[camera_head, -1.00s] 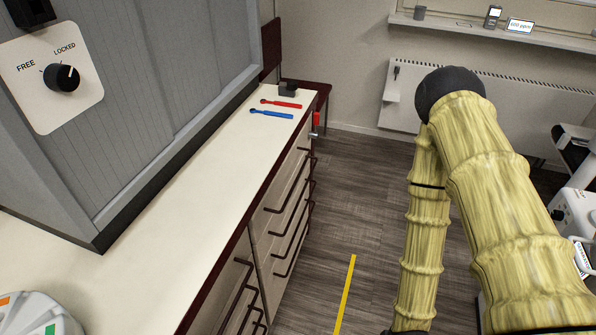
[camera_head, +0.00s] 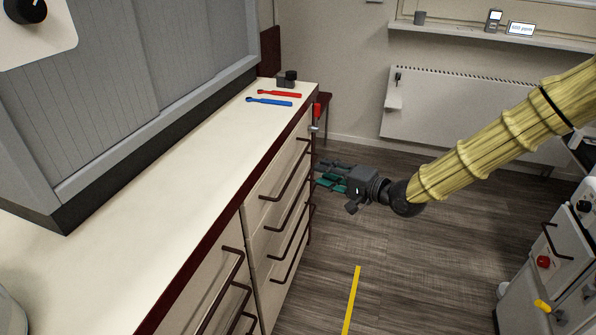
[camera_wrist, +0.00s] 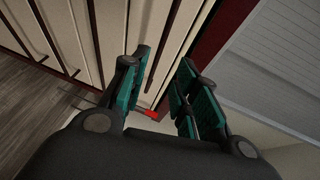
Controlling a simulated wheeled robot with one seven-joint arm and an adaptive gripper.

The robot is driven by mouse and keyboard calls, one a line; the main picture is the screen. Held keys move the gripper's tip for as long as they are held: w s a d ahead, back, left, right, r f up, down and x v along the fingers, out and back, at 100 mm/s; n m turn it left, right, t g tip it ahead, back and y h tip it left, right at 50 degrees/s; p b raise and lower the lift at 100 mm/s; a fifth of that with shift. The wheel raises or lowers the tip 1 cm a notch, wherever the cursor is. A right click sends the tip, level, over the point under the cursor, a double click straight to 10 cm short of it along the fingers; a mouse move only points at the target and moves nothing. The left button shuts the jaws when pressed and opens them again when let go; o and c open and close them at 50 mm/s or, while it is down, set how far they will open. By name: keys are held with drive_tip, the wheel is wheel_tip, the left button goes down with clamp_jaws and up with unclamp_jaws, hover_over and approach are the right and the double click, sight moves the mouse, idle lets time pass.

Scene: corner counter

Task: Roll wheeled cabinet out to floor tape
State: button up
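A cream drawer cabinet (camera_head: 272,232) with dark bar handles stands under the counter; its wheels do not show, and I cannot tell whether it is the wheeled one. A yellow floor tape strip (camera_head: 352,300) lies in front of it. My gripper (camera_head: 328,174) has teal fingers and is beside the cabinet's far end, partly hidden behind its edge. In the wrist view my gripper (camera_wrist: 163,62) is open and empty, with the cabinet front (camera_wrist: 110,30) beyond the fingertips. A red part (camera_head: 317,110) sticks out at the counter's far end; a red piece (camera_wrist: 151,114) shows between the fingers.
A white unit (camera_head: 555,275) stands at right. The wood floor (camera_head: 425,270) between is open.

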sight(298, 164)
drive_tip(key=x, duration=1)
drive_tip(key=shift+w+a+f+b, duration=0.1)
drive_tip(key=shift+w+a+b, duration=0.05)
drive_tip(key=shift+a+b, duration=0.15)
drive_tip(key=shift+c, duration=0.5)
clamp_jaws()
